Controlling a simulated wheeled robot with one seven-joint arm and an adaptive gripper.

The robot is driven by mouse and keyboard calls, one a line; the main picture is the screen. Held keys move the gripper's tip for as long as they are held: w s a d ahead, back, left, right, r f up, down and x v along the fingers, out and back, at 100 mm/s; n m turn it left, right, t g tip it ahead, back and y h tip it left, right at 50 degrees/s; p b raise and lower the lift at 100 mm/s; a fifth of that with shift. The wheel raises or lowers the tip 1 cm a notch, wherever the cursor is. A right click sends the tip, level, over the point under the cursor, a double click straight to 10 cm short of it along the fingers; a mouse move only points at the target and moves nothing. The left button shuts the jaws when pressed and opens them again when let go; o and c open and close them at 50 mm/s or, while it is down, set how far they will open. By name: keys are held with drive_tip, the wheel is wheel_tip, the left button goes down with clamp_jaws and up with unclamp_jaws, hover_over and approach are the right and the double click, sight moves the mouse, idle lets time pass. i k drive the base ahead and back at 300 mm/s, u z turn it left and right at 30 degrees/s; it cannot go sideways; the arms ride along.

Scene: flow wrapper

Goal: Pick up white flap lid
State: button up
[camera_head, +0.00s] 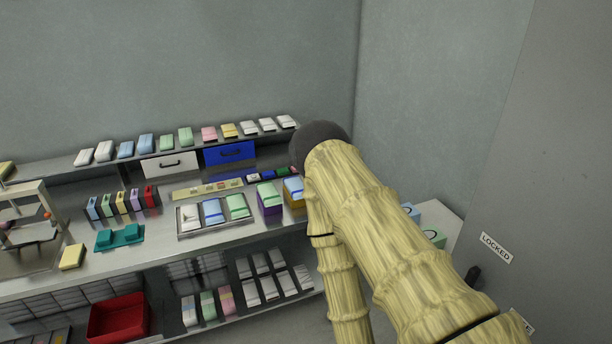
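I cannot tell for sure which thing is the white flap lid. Small white pieces that could be it sit on the upper shelf, at its left end (104,151) and its right end (267,124). A metal tray (215,228) on the worktop holds a white-topped, a blue-and-white and a green piece. My pale, ribbed arm fills the right side, with a dark rounded joint (318,140) at its top. My gripper is out of view, and the arm hides part of the worktop's right end.
The worktop (130,262) also bears a teal fixture (119,237), a yellow block (72,257) and a row of coloured holders (122,202). White (169,165) and blue (230,153) drawers sit under the shelf. A red bin (118,318) stands below. A grey wall panel rises at right.

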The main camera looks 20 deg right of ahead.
sight(255, 177)
drive_tip(key=z, duration=0.1)
drive_tip(key=i, duration=0.9)
drive_tip(key=u, duration=0.05)
